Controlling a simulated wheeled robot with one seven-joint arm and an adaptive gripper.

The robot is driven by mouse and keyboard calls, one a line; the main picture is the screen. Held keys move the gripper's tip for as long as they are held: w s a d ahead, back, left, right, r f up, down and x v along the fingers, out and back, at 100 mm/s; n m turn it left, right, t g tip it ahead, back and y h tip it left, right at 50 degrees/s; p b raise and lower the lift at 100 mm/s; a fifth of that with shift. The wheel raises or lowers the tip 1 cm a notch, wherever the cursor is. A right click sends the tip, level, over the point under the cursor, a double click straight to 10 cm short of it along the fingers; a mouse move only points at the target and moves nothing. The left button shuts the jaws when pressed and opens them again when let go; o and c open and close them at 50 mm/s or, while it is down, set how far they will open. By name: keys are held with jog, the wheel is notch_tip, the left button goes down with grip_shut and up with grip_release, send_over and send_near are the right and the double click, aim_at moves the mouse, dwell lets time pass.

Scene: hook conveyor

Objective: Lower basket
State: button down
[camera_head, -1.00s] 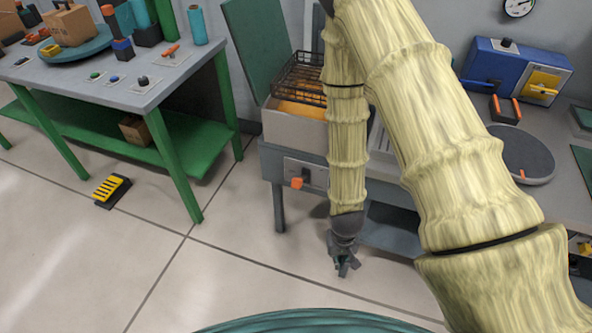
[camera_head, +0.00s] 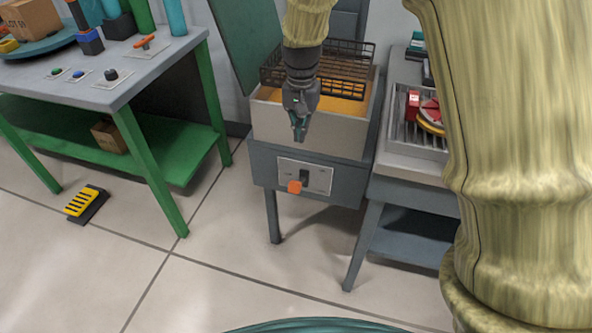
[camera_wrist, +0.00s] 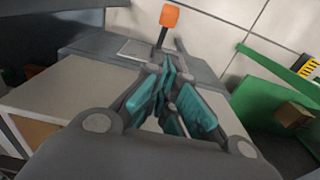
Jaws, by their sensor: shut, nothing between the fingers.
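A dark wire basket (camera_head: 345,72) sits at the top of a pale fryer-like vat (camera_head: 325,137) holding orange liquid. The basket is at the back of the vat, partly hidden by my arm. My gripper (camera_head: 299,134) is shut and empty, pointing down in front of the vat's front wall. The fingers do not appear to touch the lever.
A green-legged workbench (camera_head: 130,75) with a lower shelf stands at the left. A yellow pedal (camera_head: 84,203) lies on the floor. A grey grated counter (camera_head: 405,155) adjoins the vat at right. The floor in front is clear.

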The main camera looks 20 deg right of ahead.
jog(key=shift+w+a+r, duration=0.1)
jog(key=shift+a+r, duration=0.05)
jog(key=shift+r, duration=0.05)
jog(key=shift+a+f, duration=0.1)
jog(key=shift+f, duration=0.05)
send_near(299, 183)
jog(key=w+f, duration=0.2)
jog(key=w+d+f, duration=0.1)
jog(key=w+f, duration=0.1)
jog(key=f, duration=0.1)
jog(key=shift+w+d+f, duration=0.1)
jog(key=shift+d+f, duration=0.05)
jog(key=shift+f, duration=0.15)
jog(key=shift+s+a+f, duration=0.3)
jog(key=shift+s+f, duration=0.2)
jog(key=shift+f, duration=0.3)
jog(key=shift+s+f, duration=0.1)
